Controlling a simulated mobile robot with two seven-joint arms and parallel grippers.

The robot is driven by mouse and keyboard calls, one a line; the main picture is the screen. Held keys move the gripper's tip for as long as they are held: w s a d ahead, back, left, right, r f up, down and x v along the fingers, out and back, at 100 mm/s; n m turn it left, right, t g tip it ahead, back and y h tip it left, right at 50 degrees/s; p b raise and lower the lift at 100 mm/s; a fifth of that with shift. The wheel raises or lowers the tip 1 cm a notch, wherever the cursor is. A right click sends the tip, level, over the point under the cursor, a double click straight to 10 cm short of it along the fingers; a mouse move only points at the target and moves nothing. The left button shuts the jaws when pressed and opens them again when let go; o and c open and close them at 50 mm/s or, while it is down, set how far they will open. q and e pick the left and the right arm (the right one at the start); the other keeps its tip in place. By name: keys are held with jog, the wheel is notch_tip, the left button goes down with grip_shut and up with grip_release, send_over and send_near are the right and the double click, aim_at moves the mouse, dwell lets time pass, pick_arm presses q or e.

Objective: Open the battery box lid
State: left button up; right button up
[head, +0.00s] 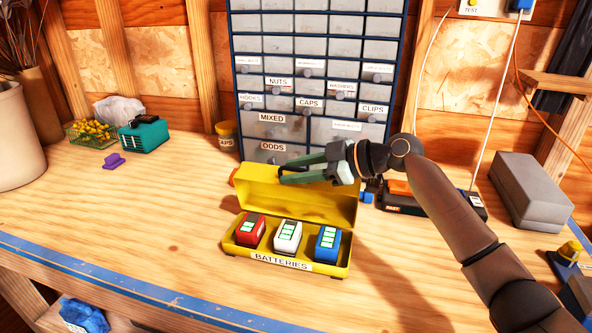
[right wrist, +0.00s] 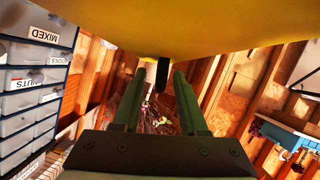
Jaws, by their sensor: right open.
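The yellow battery box (head: 343,268), labelled BATTERIES, stands on the bench with its lid (head: 305,205) raised at the back. A red battery (head: 250,230), a white battery (head: 288,237) and a blue battery (head: 328,243) stand in it. My right gripper (head: 283,174) is at the raised lid's upper edge. In the right wrist view the right gripper (right wrist: 162,88) is open, with the lid (right wrist: 180,30) just beyond its fingers. A dark tab (right wrist: 162,76) on the lid lies between the fingertips; I cannot tell whether they touch it. My left gripper is out of view.
A labelled drawer cabinet (head: 315,90) stands behind the box. A black and orange device (head: 403,195) and a grey block (head: 532,190) are to the right. A teal box (head: 143,134) sits back left.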

jog(key=shift+d, duration=0.1)
jog(key=b+v, duration=0.2)
jog(key=v, duration=1)
jog(key=shift+s+d+r, duration=0.1)
jog(key=shift+d, duration=0.05)
